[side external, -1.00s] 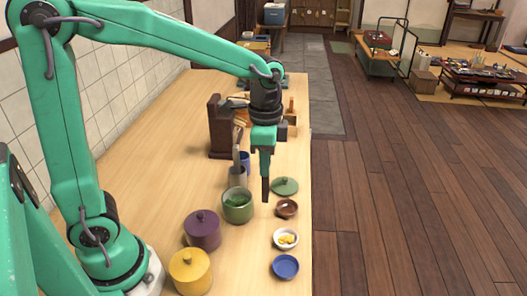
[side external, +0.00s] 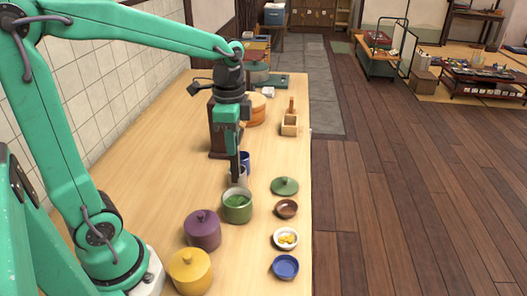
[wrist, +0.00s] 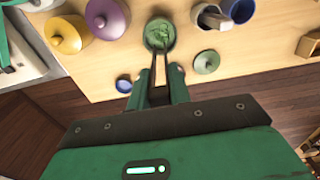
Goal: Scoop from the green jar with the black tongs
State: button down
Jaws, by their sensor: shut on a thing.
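My gripper (side external: 233,147) is shut on the black tongs (side external: 235,170), which point down from it. In the side view the tongs' lower end shows just above and behind the rim of the open green jar (side external: 237,213), in front of a grey holder. In the wrist view the tongs (wrist: 160,70) reach from my gripper (wrist: 161,92) toward the jar (wrist: 160,34), and their tips overlap its near edge. I cannot tell whether they are inside it. Green contents show in the jar. The green lid (side external: 285,186) lies on the table to its right.
A purple lidded jar (side external: 202,231) and a yellow one (side external: 190,272) stand nearer the camera. A brown bowl (side external: 287,208), a white bowl with yellow pieces (side external: 277,240) and a blue bowl (side external: 286,266) line the right edge. A blue cup (side external: 245,161) stands behind the green jar.

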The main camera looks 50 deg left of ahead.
aim_at(235, 177)
jog(key=shift+f, duration=5.5)
jog(key=shift+s+d, duration=0.1)
jog(key=shift+w+a, duration=0.2)
jog(key=shift+s+d, duration=0.1)
jog(key=shift+r, duration=0.1)
notch_tip(235, 177, up, 9)
jog(key=shift+d, duration=0.1)
dwell(0.5)
